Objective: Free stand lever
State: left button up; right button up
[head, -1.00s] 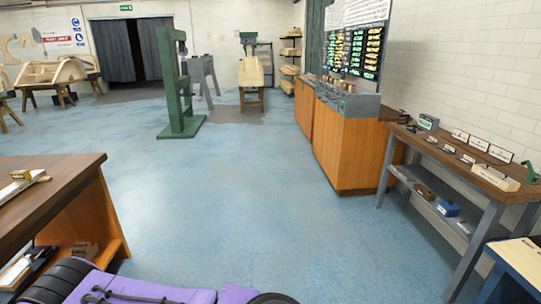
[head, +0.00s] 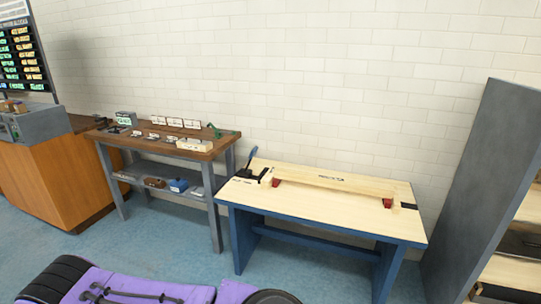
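A lever with a blue handle (head: 249,161) stands tilted at the left end of a blue-legged bench (head: 390,232) with a pale wooden top. A long pale wooden bar (head: 325,182) lies on the bench top beside the lever. Red blocks are at its two ends, one near the lever (head: 276,182) and one at the right (head: 387,203). What the lever's foot joins is too small to tell. Neither of my grippers is in view.
A brown-topped table (head: 206,153) with small items and white cards stands left of the bench. A tall grey cabinet (head: 485,170) stands close on the right. An orange-brown counter (head: 62,180) is far left. Blue floor (head: 170,240) is clear before the bench.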

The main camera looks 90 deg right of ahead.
aim_at(254, 151)
jog(key=z, duration=0.15)
jog(key=i, duration=2)
jog(key=z, duration=3.8)
jog(key=k, duration=0.5)
jog(key=u, duration=0.5)
jog(key=i, duration=0.7)
jog(key=u, duration=0.45)
jog(key=i, duration=0.85)
jog(key=z, duration=0.4)
